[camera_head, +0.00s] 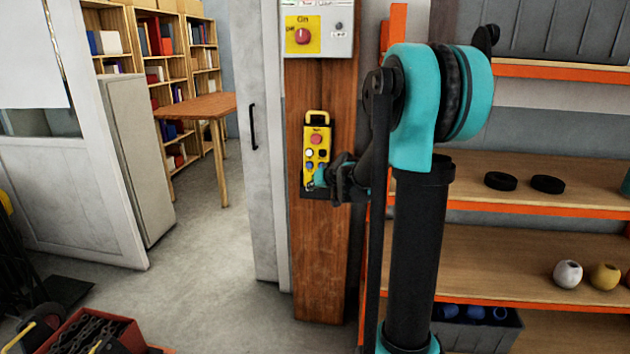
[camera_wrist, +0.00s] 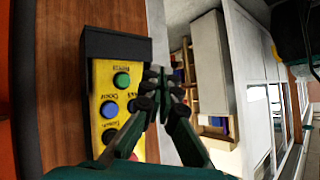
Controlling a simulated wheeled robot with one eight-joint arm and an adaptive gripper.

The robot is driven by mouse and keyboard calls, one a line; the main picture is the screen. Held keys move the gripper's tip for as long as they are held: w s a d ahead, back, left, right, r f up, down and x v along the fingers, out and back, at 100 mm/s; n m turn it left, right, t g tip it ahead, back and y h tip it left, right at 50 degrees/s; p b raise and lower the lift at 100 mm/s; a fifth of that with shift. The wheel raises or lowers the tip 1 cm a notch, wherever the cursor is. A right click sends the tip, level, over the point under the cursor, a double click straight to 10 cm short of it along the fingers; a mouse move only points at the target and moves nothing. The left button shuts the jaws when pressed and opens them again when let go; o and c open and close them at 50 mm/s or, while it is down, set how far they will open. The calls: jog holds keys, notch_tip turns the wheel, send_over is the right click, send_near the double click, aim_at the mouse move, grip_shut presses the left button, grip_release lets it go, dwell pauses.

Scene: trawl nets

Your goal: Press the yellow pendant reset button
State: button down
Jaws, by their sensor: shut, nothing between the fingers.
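The labels are too small to read surely.
A grey control box (camera_head: 340,40) with a red knob is above the pendant on the post (camera_head: 322,260). A dark holder (camera_wrist: 115,45) borders the pendant's end. Orange-edged shelves (camera_head: 550,212) stand to the right. Open floor (camera_head: 205,260) lies to the left.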

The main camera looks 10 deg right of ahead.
jog(key=w+d+f, duration=0.1)
jog(key=w+d, duration=0.1)
jog(key=w, duration=0.4)
jog(key=shift+w, duration=0.3)
jog(key=shift+d, duration=0.1)
dwell(1.2)
jog(key=shift+w+d, duration=0.1)
jog(key=shift+w, duration=0.3)
jog(key=shift+w+d+f, duration=0.15)
jog(key=shift+w, duration=0.25)
dwell(0.7)
jog(key=shift+s, duration=0.1)
jog(key=shift+s+a, duration=0.3)
jog(key=shift+s, duration=0.4)
jog(key=shift+s+a+r, duration=0.15)
jog(key=shift+s+a, duration=0.1)
jog(key=shift+s, duration=0.55)
jog(key=shift+s+a+r, duration=0.2)
jog(key=shift+s+a, duration=0.05)
jog(key=shift+s, duration=0.55)
jog(key=shift+s+a+r, duration=0.15)
jog(key=shift+s+a, duration=0.1)
jog(key=shift+s, duration=0.55)
